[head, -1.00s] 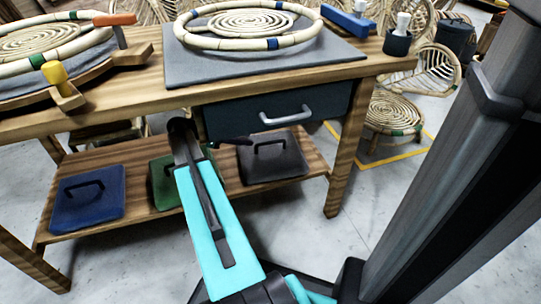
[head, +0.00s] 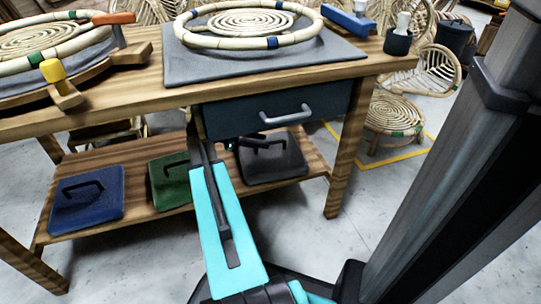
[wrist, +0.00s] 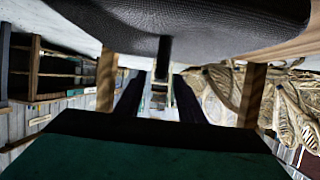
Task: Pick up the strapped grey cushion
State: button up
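The grey cushion (head: 275,170) lies on the right part of the lower shelf, its black strap standing up as a loop. It fills the top of the wrist view (wrist: 200,25), which looks upside down, with the strap pointing down in the picture's middle. My gripper (head: 236,144) is at the cushion's left side, partly hidden behind my arm in the head view. In the wrist view its dark fingers (wrist: 161,98) stand apart, with the strap between them or just ahead. I cannot tell whether they touch it.
A green cushion (head: 168,184) and a blue cushion (head: 88,200) lie further left on the same shelf (head: 135,155). The drawer (head: 300,108) with its grey handle hangs close above the cushion. A table leg (head: 345,160) stands to the right. The floor in front is clear.

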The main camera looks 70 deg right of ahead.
aim_at(271, 150)
jog(key=shift+f+x, duration=0.2)
jog(key=shift+x, duration=2.3)
jog(key=shift+a, duration=0.1)
grip_shut()
